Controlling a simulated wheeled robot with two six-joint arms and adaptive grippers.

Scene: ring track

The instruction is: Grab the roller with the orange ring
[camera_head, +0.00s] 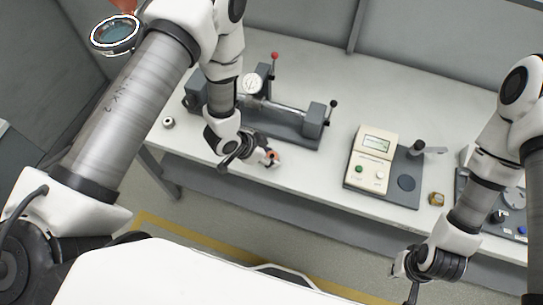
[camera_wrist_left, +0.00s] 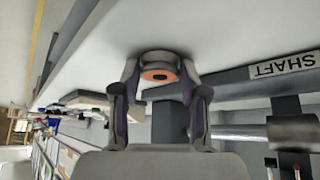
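The roller with the orange ring (camera_head: 271,156) is at the front of the bench, by the tip of my left gripper (camera_head: 264,160). In the left wrist view this roller (camera_wrist_left: 158,73) is a short grey cylinder with an orange ring around a dark centre. It sits between the fingertips of my left gripper (camera_wrist_left: 160,78), one on each side. The fingertips look very close to it, but I cannot tell if they press on it. My right gripper (camera_head: 412,290) points down at the bottom right, away from the roller; its fingers are seen too edge-on to judge.
A plain metal roller (camera_head: 168,122) lies to the left. A beige meter (camera_head: 371,160) and a brass-coloured roller (camera_head: 436,199) are to the right. Bare bench lies behind the fixture.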

